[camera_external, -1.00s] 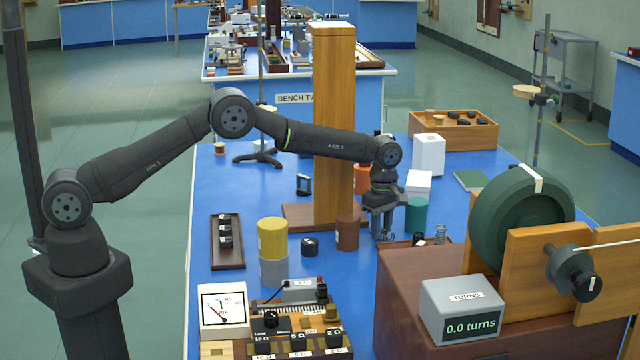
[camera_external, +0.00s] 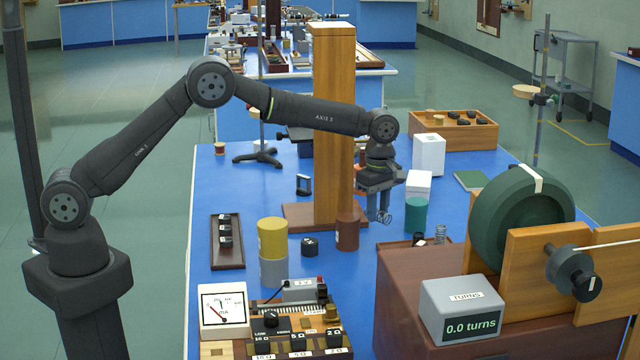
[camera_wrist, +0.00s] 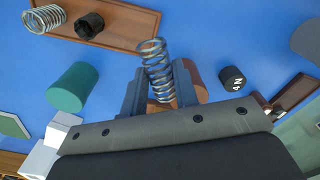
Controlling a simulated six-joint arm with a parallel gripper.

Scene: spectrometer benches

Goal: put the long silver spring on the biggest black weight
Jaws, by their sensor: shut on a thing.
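My gripper (camera_external: 378,206) is shut on a silver coil spring (camera_wrist: 155,66). The spring hangs clear of the bench between the fingers, tilted in the wrist view. The spring's lower end (camera_external: 383,217) shows in the external view. A black cylindrical weight (camera_external: 310,247) stands alone on the blue bench, left of my gripper. It also shows in the wrist view (camera_wrist: 232,78), with a white label reading about 4 N. Several smaller black weights (camera_external: 225,230) sit in a dark tray further left.
A brown cylinder (camera_external: 347,232) stands between my gripper and the lone weight. A tall wooden post (camera_external: 333,120) rises behind it. A green cylinder (camera_external: 415,215) stands to the right. Yellow and grey cylinders (camera_external: 272,240) stand left of the weight.

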